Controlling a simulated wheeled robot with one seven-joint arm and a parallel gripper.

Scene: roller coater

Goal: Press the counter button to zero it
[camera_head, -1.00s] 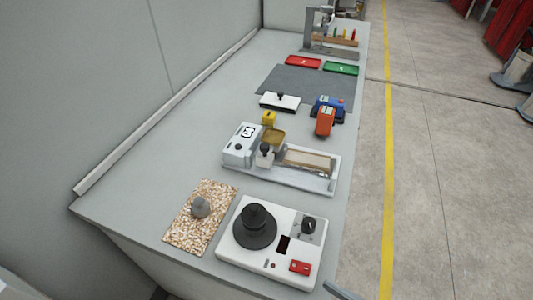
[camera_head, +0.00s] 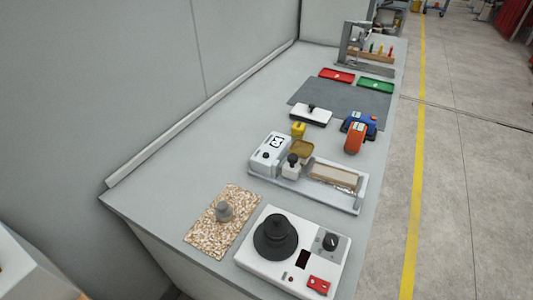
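No part is clearly marked as the counter button. A white machine (camera_head: 262,153) with a black-and-white marking and a small dark round knob stands mid-bench on a pale base. The marking is too small to read. At the near end, a white unit (camera_head: 262,273) carries a black stepped disc (camera_head: 276,237), a dark window (camera_head: 303,259), a dark dial (camera_head: 330,242) and a red panel (camera_head: 318,285) with small pale marks. Small dots (camera_head: 287,276) sit beside the window. My gripper is not in view.
A speckled board (camera_head: 203,232) with a grey knob (camera_head: 224,210) lies left of the white unit. Orange (camera_head: 355,138) and blue (camera_head: 359,121) devices stand farther back, near a grey mat (camera_head: 345,101). A wall borders the bench's left; open floor (camera_head: 470,190) lies right.

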